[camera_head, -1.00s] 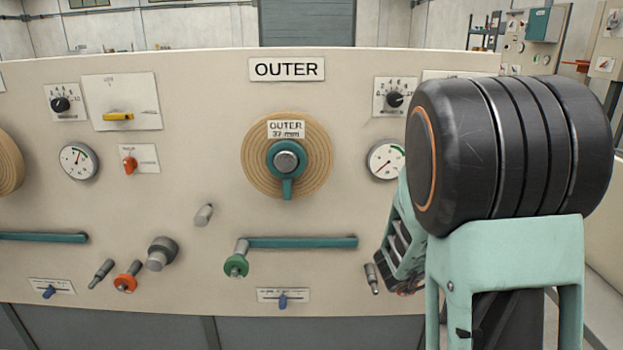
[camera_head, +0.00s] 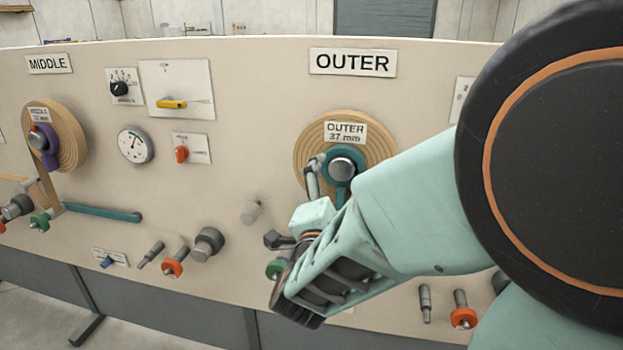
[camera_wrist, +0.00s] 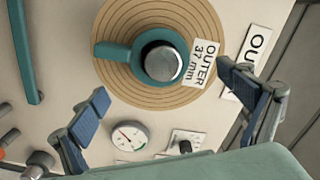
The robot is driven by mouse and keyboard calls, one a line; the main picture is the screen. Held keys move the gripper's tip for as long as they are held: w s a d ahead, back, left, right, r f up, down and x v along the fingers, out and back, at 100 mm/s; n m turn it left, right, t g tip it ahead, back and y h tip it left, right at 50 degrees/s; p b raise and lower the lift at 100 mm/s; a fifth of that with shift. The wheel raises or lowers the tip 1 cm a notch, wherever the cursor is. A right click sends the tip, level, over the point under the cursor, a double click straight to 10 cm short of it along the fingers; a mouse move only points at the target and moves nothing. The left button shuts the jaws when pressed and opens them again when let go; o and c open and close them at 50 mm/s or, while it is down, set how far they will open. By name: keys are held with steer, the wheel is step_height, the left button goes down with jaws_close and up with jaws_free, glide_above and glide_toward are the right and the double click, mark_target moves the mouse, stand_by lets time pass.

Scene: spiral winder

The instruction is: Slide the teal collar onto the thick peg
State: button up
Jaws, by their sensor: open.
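The teal collar (camera_head: 341,191) is a ring with a short handle, around the metal hub of the tan OUTER reel. In the wrist view the collar (camera_wrist: 116,51) faces me, its handle pointing left. My gripper (camera_head: 292,205) is in front of the reel's lower left, open and empty. One thick grey peg (camera_head: 209,243) sticks out left of my gripper; another (camera_wrist: 38,163) shows at the wrist view's lower left. I cannot tell which is meant.
A thin peg (camera_head: 151,254) and a red-collared peg (camera_head: 173,263) stand left of the thick peg. A teal bar (camera_wrist: 25,50) lies left of the reel in the wrist view. A gauge (camera_wrist: 129,136) sits below it. My arm hides the panel's right side.

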mark_target(341, 173)
steer(key=p+x, duration=0.1)
steer(key=x, duration=0.9)
steer(key=shift+d, duration=0.1)
steer(key=c, duration=2.2)
